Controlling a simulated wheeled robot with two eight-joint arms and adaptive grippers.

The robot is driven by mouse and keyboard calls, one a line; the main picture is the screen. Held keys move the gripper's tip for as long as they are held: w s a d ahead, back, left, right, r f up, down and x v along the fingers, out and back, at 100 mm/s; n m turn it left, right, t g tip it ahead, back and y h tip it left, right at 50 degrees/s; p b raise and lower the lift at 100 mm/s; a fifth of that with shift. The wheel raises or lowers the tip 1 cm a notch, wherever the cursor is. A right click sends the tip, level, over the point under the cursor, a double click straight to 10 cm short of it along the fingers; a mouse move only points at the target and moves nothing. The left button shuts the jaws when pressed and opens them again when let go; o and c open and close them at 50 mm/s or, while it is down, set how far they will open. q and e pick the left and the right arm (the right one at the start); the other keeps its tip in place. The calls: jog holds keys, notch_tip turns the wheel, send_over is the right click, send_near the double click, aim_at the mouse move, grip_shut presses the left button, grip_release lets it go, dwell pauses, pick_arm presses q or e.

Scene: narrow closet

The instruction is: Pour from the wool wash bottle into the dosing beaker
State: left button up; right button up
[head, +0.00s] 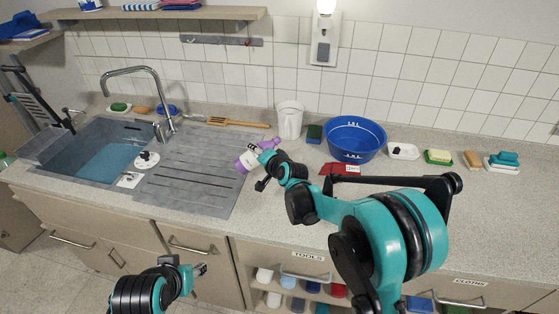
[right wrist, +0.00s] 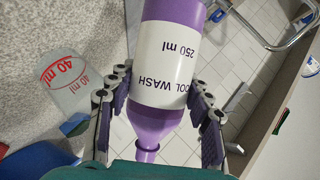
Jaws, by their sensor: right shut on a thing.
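The purple wool wash bottle (head: 243,164) with a white label is held above the drainboard's right edge, tilted, its neck end toward the right. In the right wrist view the bottle (right wrist: 170,60) lies between both fingers of my right gripper (right wrist: 160,100), which is shut on it. Its narrow neck points to the bottom of that view. The dosing beaker (right wrist: 72,84), pale with red 40 ml marks, stands apart from the bottle in that view. In the head view it appears to be the white cup (head: 289,121) at the back. My left gripper (head: 200,270) is low before the cabinets, its fingers unclear.
A blue basin (head: 355,138), a dark green sponge (head: 314,132) and a red cloth (head: 338,169) lie right of the beaker. A sink (head: 60,140) with water and a tap (head: 135,72) are at the left. A wooden brush (head: 235,122) lies behind the drainboard. The right counter front is clear.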

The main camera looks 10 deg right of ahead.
jog(key=shift+a+f+m+y+b, duration=0.35)
jog(key=shift+f+m+y+b, duration=0.4)
jog(key=shift+m+b, duration=0.15)
dwell(3.4)
jog(key=shift+s+a+m+y+b, duration=0.1)
jog(key=shift+a+m+y+b, duration=0.1)
jog(key=shift+m+y+b, duration=0.3)
dwell(2.0)
jog(key=shift+r+m, duration=0.2)
jog(key=shift+m, duration=0.1)
dwell(0.9)
